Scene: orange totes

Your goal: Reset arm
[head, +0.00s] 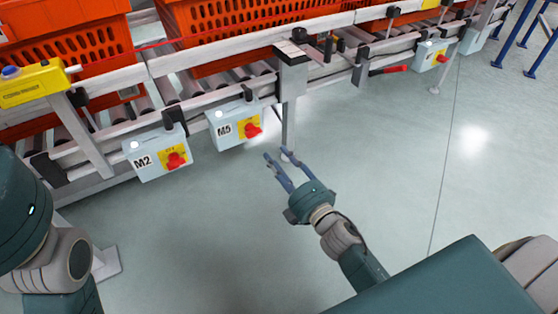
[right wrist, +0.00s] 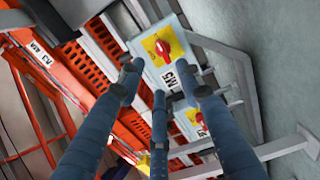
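My right gripper (head: 278,160) reaches out over the floor, in front of the conveyor frame. Its blue fingers are spread, with nothing between them; they also show spread in the right wrist view (right wrist: 165,88). The grey M5 switch box (head: 234,126) with its red knob is just beyond and to the left of the fingertips in the head view. In the right wrist view the M5 box (right wrist: 150,70) appears behind the fingers; I cannot tell the exact gap. Links of my left arm show at the left edge, but the left gripper is out of view.
The M2 switch box (head: 158,152) hangs left of M5. Orange totes (head: 90,45) sit on the roller conveyor, whose metal rail (head: 190,62) runs across the top. A yellow unit (head: 32,84) is at the left. The floor (head: 400,150) to the right is clear.

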